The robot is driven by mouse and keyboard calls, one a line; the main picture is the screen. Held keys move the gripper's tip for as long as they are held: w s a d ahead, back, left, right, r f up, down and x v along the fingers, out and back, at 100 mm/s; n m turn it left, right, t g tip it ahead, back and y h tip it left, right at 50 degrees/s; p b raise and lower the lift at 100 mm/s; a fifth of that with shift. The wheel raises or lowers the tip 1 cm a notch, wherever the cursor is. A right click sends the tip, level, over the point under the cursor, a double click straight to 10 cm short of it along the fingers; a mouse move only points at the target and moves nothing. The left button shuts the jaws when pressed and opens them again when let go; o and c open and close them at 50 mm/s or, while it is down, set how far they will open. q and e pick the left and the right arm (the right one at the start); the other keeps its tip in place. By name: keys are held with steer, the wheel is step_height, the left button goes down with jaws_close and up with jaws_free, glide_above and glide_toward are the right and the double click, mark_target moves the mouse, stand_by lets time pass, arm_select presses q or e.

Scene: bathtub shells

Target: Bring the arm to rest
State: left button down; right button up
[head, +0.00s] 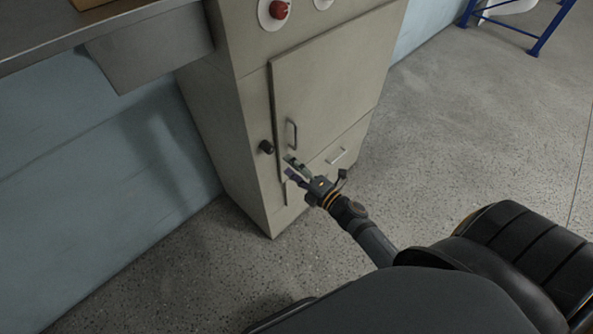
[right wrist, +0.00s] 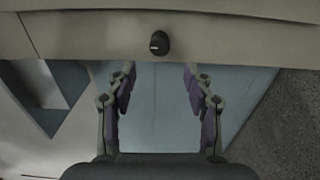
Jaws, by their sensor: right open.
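My right gripper (head: 287,167) is in front of the beige cabinet (head: 240,155), near the lower part of its door. Its two fingers are apart with nothing between them. The right wrist view also shows the gripper (right wrist: 160,75) with spread fingers, and a black knob (right wrist: 159,43) on the beige surface beyond the tips. My right arm (head: 370,238) reaches in from the lower right. Whether the fingertips touch the cabinet cannot be told. My left gripper is in neither view.
The cabinet door (head: 325,95) has a grey handle (head: 292,133), with a drawer handle (head: 337,156) below. A black knob (head: 266,147) sits left of the door. A metal counter (head: 150,45) juts out at upper left. Speckled floor (head: 470,130) is clear to the right, before a blue frame (head: 540,40).

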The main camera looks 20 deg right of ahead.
steer(key=shift+v, duration=1.2)
steer(key=s+d+f+m+g+h+p, duration=0.1)
steer(key=s+d+f+m+g+h, duration=0.2)
steer(key=f, duration=0.5)
steer(key=s+d+f+m+g+h+p, duration=0.1)
steer(key=s+d+f+m, duration=0.15)
steer(key=f+m, duration=0.4)
steer(key=s+d+f+m+g+h, duration=0.2)
steer(key=s+d+f, duration=0.1)
steer(key=f, duration=0.6)
steer(key=s+f+m+g+p, duration=0.1)
steer(key=s+f+m+g, duration=0.4)
steer(key=s, duration=0.9)
steer(key=s+a+f+m+g+h+p, duration=0.1)
steer(key=s+f+m+g, duration=0.3)
steer(key=s+f, duration=0.8)
steer(key=shift+s+a+m+g, duration=0.2)
steer(key=shift+s+m+g, duration=0.2)
steer(key=shift+s+m, duration=0.55)
steer(key=shift+s+n, duration=0.15)
steer(key=shift+n, duration=0.15)
